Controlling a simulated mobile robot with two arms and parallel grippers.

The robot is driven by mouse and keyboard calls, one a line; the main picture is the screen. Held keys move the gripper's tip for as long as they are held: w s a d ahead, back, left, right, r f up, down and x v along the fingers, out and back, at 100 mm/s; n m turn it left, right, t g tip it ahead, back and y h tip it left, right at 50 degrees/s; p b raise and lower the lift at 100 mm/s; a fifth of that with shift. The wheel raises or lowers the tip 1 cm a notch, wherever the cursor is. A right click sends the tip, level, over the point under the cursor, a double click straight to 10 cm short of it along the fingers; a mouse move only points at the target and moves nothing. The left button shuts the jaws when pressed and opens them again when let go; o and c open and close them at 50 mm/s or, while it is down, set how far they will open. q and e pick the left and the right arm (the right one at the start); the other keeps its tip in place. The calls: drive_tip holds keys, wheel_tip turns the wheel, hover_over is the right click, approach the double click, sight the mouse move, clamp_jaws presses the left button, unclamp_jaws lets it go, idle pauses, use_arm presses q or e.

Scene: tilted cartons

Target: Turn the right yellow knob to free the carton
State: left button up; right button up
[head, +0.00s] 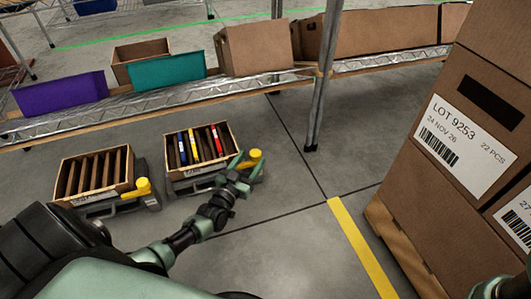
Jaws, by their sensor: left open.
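The right yellow knob (255,155) sits on the right side of a dark grey stand (190,186) on the floor. The right carton (169,155), an open brown box, is tilted on that stand and holds blue, yellow and red upright items. My left gripper (243,164) is open, its green fingers at the knob's near left side; I cannot tell whether they touch it. A second open carton (67,180) with dark dividers stands to the left on its own stand, with another yellow knob (143,187). My right gripper does not show.
A wire shelf (270,79) with purple (60,94) and teal bins (166,71) and brown boxes (254,46) runs behind. Its post (322,85) stands right of the knob. Stacked labelled cartons (423,195) fill the right side. A yellow floor line (360,245) crosses free floor.

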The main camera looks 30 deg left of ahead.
sight(258, 150)
use_arm(q)
drive_tip(key=w+b, duration=0.1)
drive_tip(key=w, duration=0.1)
drive_tip(key=w+b, duration=0.1)
drive_tip(key=w, duration=0.1)
drive_tip(key=w+b, duration=0.2)
drive_tip(key=shift+w+a+f, duration=0.1)
drive_tip(key=shift+a+f, duration=0.1)
drive_tip(key=shift+a, duration=0.1)
drive_tip(key=shift+w+r, duration=0.15)
drive_tip(key=shift+w, duration=0.3)
drive_tip(key=shift+c, duration=0.3)
clamp_jaws()
